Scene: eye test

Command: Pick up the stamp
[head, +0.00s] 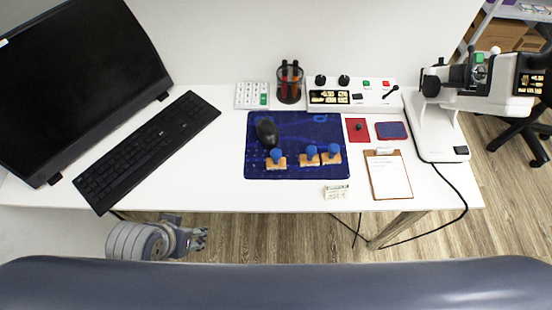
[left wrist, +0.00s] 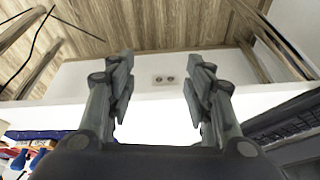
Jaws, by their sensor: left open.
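Several small blocks with blue round knobs and tan bases, which look like stamps, stand on the dark blue mat (head: 258,172): one at left (head: 277,155), one in the middle (head: 310,153) and one at right (head: 333,150). A dark-knobbed piece (head: 359,127), perhaps also a stamp, sits on a red pad. I cannot tell which is the task's stamp. My left gripper (head: 203,238) is open and empty, off the table's front edge, left of and nearer than the mat. In the left wrist view its open fingers (left wrist: 160,65) show; blurred blue knobs (left wrist: 18,160) lie low left. My right gripper is not in view.
A black mouse (head: 266,130) is on the mat. A keyboard (head: 150,150) and monitor (head: 80,85) fill the left. A clipboard (head: 390,178), an ink pad (head: 391,131), a control box (head: 352,96) and a microscope-like device (head: 432,122) stand right. Bare table lies left of the mat.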

